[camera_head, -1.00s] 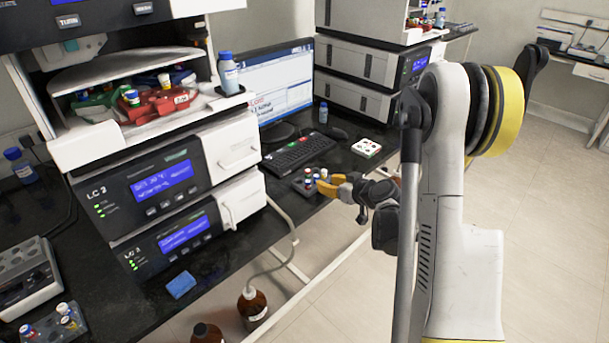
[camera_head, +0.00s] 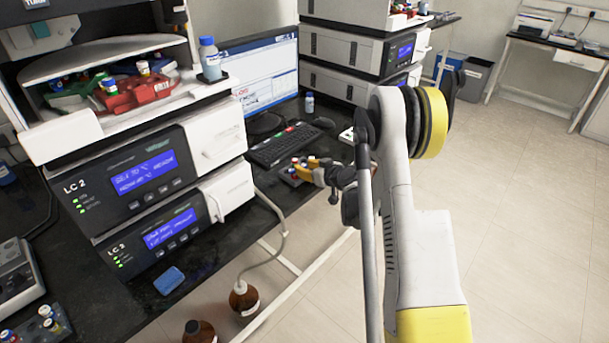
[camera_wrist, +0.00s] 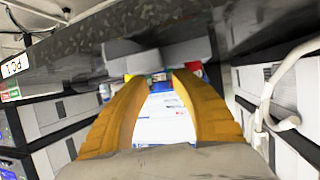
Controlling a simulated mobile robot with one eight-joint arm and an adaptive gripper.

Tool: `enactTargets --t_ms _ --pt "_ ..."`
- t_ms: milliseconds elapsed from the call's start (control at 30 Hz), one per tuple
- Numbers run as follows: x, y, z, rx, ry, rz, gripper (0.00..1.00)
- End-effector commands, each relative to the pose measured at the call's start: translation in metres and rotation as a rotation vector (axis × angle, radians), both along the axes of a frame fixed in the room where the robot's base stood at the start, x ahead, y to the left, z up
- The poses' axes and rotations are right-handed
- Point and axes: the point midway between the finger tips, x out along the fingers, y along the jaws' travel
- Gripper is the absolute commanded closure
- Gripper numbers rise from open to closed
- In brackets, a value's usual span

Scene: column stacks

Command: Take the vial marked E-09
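Small coloured shapes show beyond the tips, too unclear to name.
The LC instrument stack (camera_head: 150,180) stands to the left. A blue sponge-like block (camera_head: 169,280) lies on the bench. Brown bottles (camera_head: 244,298) stand below the bench. Open floor (camera_head: 520,230) is at the right.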

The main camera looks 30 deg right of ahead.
Motion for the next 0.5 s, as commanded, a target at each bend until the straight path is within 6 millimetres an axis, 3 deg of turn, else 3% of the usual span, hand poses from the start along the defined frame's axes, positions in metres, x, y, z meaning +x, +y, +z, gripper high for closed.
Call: enactTargets --t_ms 267,400,500 --pt "0.0055 0.0009 -0.0015 0.000 0.000 0.000 0.70" --pt "0.0053 0.0007 -0.0015 0.000 0.001 0.000 0.97" --pt "0.0053 0.0007 -0.0016 0.000 0.001 0.000 0.98"
